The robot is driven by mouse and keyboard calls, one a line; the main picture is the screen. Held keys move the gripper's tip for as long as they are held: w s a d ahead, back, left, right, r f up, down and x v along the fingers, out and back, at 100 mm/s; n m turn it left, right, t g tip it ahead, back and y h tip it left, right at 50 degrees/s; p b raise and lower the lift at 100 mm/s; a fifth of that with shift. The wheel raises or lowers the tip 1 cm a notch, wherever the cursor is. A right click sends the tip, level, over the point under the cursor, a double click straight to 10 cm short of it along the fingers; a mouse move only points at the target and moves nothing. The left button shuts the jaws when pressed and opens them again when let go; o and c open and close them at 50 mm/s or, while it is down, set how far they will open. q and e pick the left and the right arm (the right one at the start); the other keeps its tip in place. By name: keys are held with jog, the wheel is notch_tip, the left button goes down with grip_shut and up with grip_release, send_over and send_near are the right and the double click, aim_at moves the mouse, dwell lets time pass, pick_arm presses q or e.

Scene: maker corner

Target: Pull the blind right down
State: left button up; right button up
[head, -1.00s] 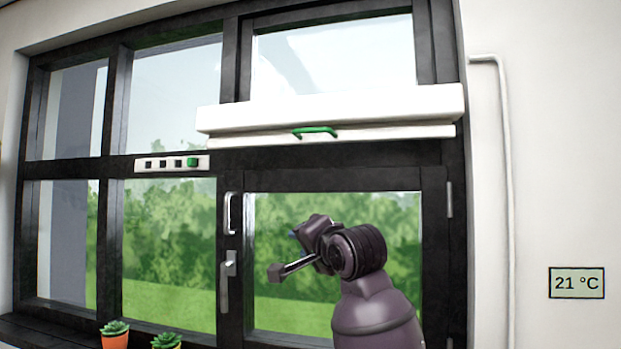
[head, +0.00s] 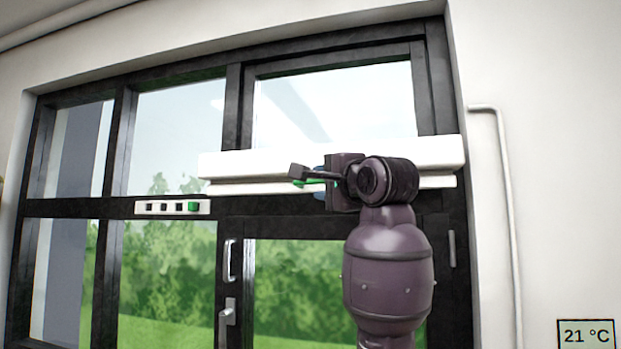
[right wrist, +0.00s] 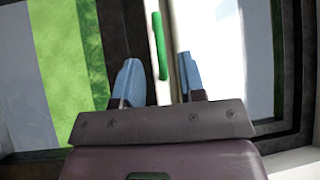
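The blind is rolled up in its white housing (head: 240,163) across the window, with its pale bottom bar (head: 437,182) just beneath. The green handle (head: 312,182) on the bar is partly hidden by my right gripper (head: 320,182) in the head view. In the right wrist view the green handle (right wrist: 158,45) stretches ahead, its near end between the two blue fingertips of my right gripper (right wrist: 159,80). Gaps show on both sides of the handle, so the fingers are open around that end. My left gripper is in neither current view.
The dark window frame (head: 233,120) surrounds the panes. A switch strip (head: 155,207) with a green button is left of the blind. Window handles (head: 228,311) sit below. A white pipe (head: 508,200) and a temperature display (head: 587,334) are on the right wall.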

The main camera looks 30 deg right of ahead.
aim_at(312, 182)
jog(key=shift+w+d+r+p, duration=0.15)
jog(key=shift+w+p, duration=0.25)
jog(key=shift+w, duration=1)
jog(key=shift+w+d+r+p, duration=0.1)
jog(key=shift+w+r+p, duration=0.2)
jog(key=shift+w, duration=1.05)
jog(key=shift+f, duration=0.1)
grip_shut()
